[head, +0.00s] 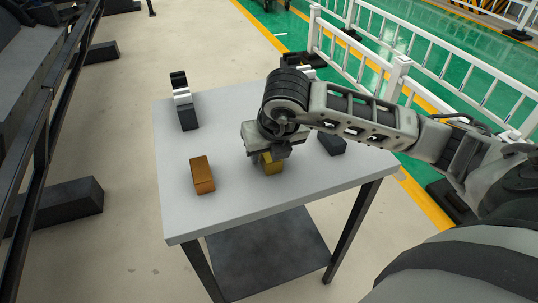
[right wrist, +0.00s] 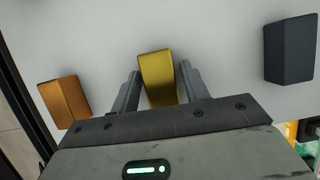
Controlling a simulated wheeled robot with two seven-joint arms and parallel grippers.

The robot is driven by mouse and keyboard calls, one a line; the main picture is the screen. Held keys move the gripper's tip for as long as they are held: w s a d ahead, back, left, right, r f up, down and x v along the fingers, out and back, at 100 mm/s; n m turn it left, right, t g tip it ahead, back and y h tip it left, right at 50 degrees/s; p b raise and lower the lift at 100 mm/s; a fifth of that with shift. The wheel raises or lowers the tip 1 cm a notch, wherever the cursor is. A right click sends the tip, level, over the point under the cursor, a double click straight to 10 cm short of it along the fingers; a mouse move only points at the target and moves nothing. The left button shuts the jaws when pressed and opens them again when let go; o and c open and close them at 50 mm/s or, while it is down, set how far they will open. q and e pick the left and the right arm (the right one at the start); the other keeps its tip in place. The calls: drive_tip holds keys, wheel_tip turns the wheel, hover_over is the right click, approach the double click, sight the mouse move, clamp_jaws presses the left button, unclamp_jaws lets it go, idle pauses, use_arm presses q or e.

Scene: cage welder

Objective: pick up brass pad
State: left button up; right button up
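The brass pad (right wrist: 158,76) is a yellow-gold block on the grey table. In the right wrist view it lies between the two fingers of my right gripper (right wrist: 160,88), with a small gap visible on each side. In the head view the brass pad (head: 271,166) is mostly hidden beneath my right gripper (head: 266,155), which points down over it. The right gripper is open around the pad. My left gripper is in neither view.
A copper-orange block (head: 202,176) stands left of the brass pad. A dark block (head: 331,144) is to its right, partly behind my arm. A black-and-white stack (head: 184,102) stands at the table's (head: 232,203) back left. White railings (head: 400,75) run behind.

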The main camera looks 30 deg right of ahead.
clamp_jaws()
drive_tip(key=shift+r, duration=0.1)
